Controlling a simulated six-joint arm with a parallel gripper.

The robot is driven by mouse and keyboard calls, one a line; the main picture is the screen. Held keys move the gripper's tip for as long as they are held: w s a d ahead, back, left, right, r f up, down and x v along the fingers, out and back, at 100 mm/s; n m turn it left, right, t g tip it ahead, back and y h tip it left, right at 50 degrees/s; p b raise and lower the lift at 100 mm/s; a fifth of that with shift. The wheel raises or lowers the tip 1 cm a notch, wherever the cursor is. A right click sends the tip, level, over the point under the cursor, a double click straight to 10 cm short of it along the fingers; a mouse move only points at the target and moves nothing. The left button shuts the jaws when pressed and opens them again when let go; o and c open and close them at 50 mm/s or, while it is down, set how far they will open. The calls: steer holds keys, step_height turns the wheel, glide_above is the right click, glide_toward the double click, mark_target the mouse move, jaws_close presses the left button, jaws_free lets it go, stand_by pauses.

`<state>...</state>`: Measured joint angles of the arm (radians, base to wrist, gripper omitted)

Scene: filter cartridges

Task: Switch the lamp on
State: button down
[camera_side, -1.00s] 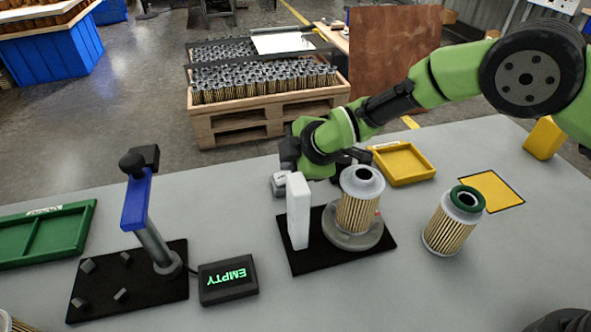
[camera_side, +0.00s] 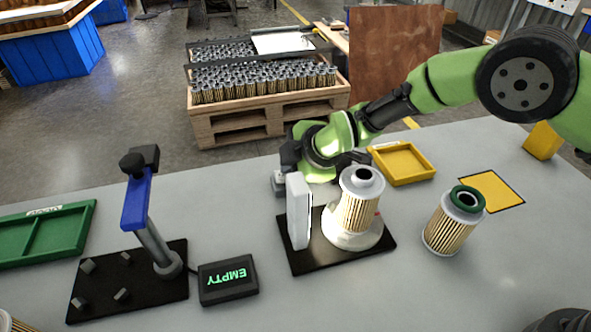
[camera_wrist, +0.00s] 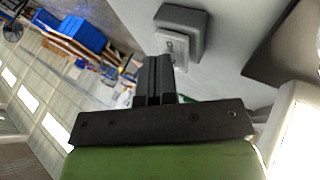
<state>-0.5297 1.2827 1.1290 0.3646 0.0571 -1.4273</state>
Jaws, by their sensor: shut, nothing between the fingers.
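The lamp is a white upright panel (camera_side: 297,212) on a black base plate (camera_side: 310,262). Its side facing the cartridge glows, and the round stand (camera_side: 350,236) under the cartridge is brightly lit. The switch box (camera_side: 278,185) is behind the panel, partly hidden by it and by my arm. In the wrist view the switch box (camera_wrist: 192,22) is grey with a pale switch plate (camera_wrist: 177,47). My gripper (camera_wrist: 160,62) is shut and empty, its fingertips at the near edge of the plate; I cannot tell whether they touch. In the side view my gripper (camera_side: 287,160) is above the switch box.
A filter cartridge (camera_side: 357,208) stands upright on the round stand. Another with a green ring (camera_side: 452,228) stands to the right. A yellow tray (camera_side: 428,170), a blue-handled fixture (camera_side: 140,200), a display reading EMPTY (camera_side: 228,292) and a green tray (camera_side: 85,225) are around. The front middle is clear.

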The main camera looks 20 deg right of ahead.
steer(key=shift+a+r, duration=0.15)
steer(key=shift+r, duration=0.7)
steer(key=shift+a+r, duration=0.25)
steer(key=shift+r, duration=0.95)
steer(key=shift+a+r, duration=0.2)
steer(key=shift+r, duration=1)
